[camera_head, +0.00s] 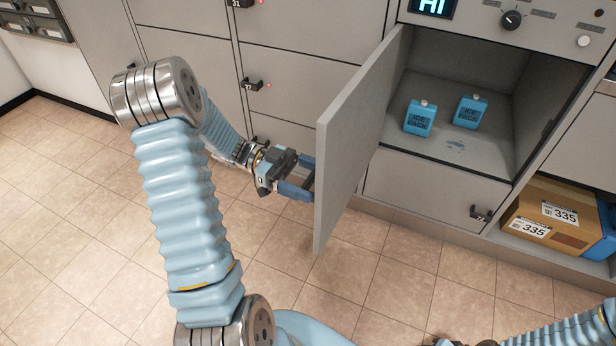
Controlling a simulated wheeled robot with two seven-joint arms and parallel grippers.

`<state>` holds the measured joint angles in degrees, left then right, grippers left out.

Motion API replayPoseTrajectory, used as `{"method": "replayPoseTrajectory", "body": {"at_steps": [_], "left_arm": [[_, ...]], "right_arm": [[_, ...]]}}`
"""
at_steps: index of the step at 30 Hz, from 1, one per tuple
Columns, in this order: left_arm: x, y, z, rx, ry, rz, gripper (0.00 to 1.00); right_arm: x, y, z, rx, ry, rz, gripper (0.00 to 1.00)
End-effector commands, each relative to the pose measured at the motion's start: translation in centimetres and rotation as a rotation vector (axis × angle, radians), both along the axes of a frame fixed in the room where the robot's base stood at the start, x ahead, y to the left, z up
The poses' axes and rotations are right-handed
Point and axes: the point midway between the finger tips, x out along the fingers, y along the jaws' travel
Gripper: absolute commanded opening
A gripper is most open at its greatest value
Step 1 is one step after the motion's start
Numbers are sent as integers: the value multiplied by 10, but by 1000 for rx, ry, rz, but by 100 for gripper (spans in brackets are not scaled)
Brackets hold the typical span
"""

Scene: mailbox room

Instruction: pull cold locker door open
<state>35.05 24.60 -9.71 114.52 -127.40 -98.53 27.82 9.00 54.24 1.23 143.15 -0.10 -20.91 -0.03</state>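The cold locker door (352,140) is a grey panel swung well out from its compartment, standing open to the left side of the opening. The cold locker (440,160) shows its inside, with two blue ice packs (419,118) on its floor. My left gripper (308,178) is at the outer face of the door, near its free edge. Its two blue fingers are apart, with a gap between them. The door edge hides the fingertips' far side, and the outer handle is not clearly visible. My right gripper (458,342) barely shows at the bottom edge.
A display and a knob (511,20) sit above the cold locker. A closed locker (430,192) lies below it. A cardboard box (550,215) marked 335 sits in an open bay at right. The tiled floor (70,220) is clear at left.

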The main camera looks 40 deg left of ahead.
Motion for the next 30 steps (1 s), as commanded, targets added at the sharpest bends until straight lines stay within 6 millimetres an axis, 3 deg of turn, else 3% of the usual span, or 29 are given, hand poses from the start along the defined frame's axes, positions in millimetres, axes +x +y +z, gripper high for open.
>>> {"method": "replayPoseTrajectory", "body": {"at_steps": [8,9,12,23,30], "left_arm": [[-1,0,-1,3,3,-4,26],[-1,0,-1,4,3,-4,83],[-1,0,-1,3,3,-2,98],[-1,9,-1,2,0,1,100],[-8,61,-2,5,2,4,100]], "right_arm": [[0,0,0,0,0,0,43],[0,0,0,0,0,0,43],[0,0,0,0,0,0,43],[0,0,-1,0,0,0,43],[0,-1,-4,-2,0,-2,43]]}}
